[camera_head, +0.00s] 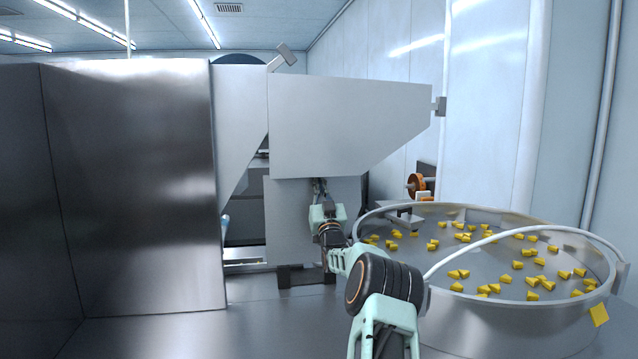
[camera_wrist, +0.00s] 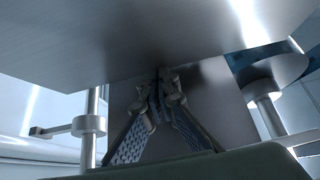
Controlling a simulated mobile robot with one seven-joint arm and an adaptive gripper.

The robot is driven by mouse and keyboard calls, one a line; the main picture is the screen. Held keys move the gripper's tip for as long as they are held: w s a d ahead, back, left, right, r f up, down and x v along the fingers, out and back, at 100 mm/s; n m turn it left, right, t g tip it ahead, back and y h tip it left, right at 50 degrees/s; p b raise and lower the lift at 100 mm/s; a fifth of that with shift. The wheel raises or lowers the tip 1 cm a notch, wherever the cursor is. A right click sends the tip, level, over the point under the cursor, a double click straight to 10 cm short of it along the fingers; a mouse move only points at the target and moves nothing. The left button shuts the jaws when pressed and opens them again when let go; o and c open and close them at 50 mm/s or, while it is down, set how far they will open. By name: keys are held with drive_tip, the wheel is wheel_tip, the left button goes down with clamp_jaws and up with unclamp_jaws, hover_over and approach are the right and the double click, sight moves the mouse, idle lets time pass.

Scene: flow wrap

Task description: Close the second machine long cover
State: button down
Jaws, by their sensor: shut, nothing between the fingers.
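The long cover (camera_head: 345,125) is a large grey metal panel with a slanted lower right edge, standing raised in the middle of the head view. In the wrist view the cover (camera_wrist: 110,45) fills the top as a dark metal surface. My gripper (camera_head: 318,185) is at the cover's lower edge, left of its middle. In the wrist view my gripper (camera_wrist: 160,78) is shut and empty, its fingertips close under the cover's edge. I cannot tell whether they touch it. The machine body (camera_head: 290,225) stands behind and below, partly hidden by my arm.
A round metal bowl (camera_head: 450,312) with several yellow pieces and a curved rail stands at the right. A large steel cabinet (camera_head: 130,190) blocks the left. An orange wheel (camera_head: 416,185) sits behind the bowl. Dark machine openings show between cabinet and cover.

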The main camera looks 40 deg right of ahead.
drive_tip(key=shift+w+d+r+g+p, duration=0.1)
drive_tip(key=shift+w+d+g+p, duration=0.15)
drive_tip(key=shift+w, duration=0.3)
drive_tip(key=w+d+f+g+y+p, duration=0.2)
drive_tip(key=w+d+f+g+p, duration=0.1)
drive_tip(key=w+p, duration=0.4)
drive_tip(key=shift+w+d+f+g+p, duration=0.15)
drive_tip(key=shift+w+d+g+p, duration=0.2)
drive_tip(key=shift+d+p, duration=0.5)
drive_tip(key=shift+s+a, duration=0.1)
drive_tip(key=shift+a, duration=0.2)
